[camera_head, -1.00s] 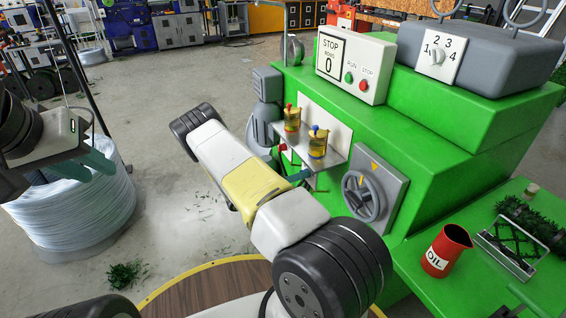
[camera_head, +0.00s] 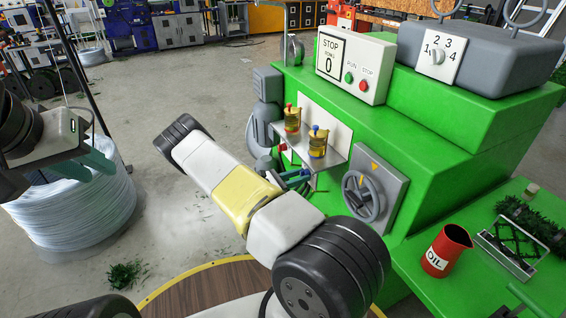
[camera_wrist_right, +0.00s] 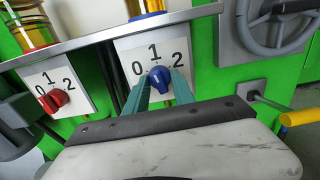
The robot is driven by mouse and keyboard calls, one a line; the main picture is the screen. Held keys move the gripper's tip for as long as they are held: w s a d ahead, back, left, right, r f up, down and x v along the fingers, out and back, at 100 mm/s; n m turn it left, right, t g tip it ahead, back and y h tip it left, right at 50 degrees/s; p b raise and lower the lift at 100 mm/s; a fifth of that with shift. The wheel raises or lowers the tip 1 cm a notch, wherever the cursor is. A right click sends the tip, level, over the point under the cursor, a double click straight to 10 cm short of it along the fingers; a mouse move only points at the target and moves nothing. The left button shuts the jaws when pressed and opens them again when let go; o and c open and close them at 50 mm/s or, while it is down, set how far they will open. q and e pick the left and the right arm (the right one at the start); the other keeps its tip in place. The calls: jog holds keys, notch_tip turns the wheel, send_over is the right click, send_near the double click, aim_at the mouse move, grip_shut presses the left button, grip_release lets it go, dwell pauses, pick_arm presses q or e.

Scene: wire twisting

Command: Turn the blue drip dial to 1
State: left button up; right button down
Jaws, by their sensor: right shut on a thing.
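The blue drip dial (camera_wrist_right: 160,79) is on a white plate marked 0, 1 and 2 in the right wrist view. Its white pointer mark faces up, roughly toward the 1. My right gripper (camera_wrist_right: 161,86) has its teal fingers on either side of the dial and is shut on it. In the head view, my right gripper (camera_head: 298,178) reaches under the shelf, and its arm partly hides the dial area. My left gripper (camera_head: 88,168) is at the left, apart from the machine, with its fingers spread and empty.
A red dial (camera_wrist_right: 57,98) sits on its own plate to the left. A shelf (camera_head: 335,154) with two yellow oil cups (camera_head: 317,142) is just above the dials. A handwheel (camera_head: 364,197) is to the right, and a red oil can (camera_head: 447,250) stands on the green bench.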

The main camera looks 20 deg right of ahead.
jog(key=shift+m, duration=1.1)
jog(key=shift+a, duration=0.1)
jog(key=c, duration=1.1)
grip_release()
jog(key=shift+o, duration=0.2)
jog(key=a, duration=0.7)
jog(key=shift+s+a, duration=0.3)
jog(key=shift+a, duration=0.05)
